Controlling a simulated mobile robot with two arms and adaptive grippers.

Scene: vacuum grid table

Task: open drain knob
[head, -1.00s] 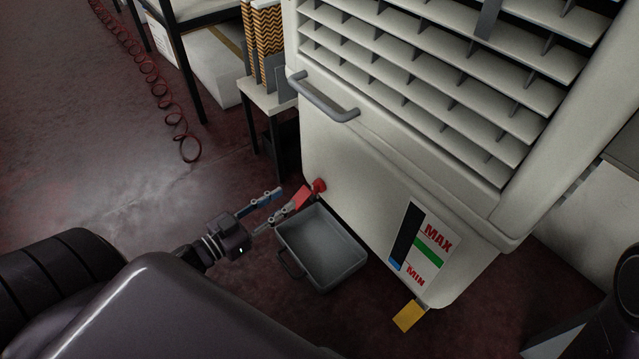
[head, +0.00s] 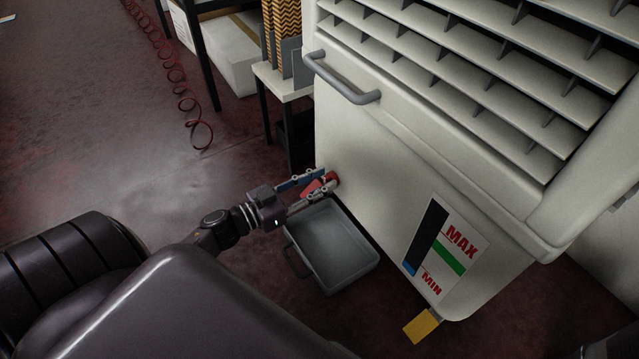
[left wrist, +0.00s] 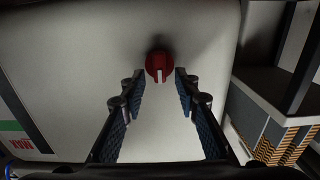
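The red drain knob (head: 333,179) sits low on the side of the white machine (head: 360,150). In the left wrist view the knob (left wrist: 159,66) is round, with a white mark pointing down the picture. My left gripper (head: 318,182) is open, with its blue-padded fingers reaching to the knob. In the left wrist view the open fingertips (left wrist: 160,74) stand on either side of the knob's lower part, with gaps showing. I see no clear contact. My right gripper is not in view.
A grey tray (head: 335,250) lies on the floor below the knob. A grey handle bar (head: 342,80) and slats are above. A level gauge (head: 440,245) and yellow tab (head: 421,326) are to the right.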

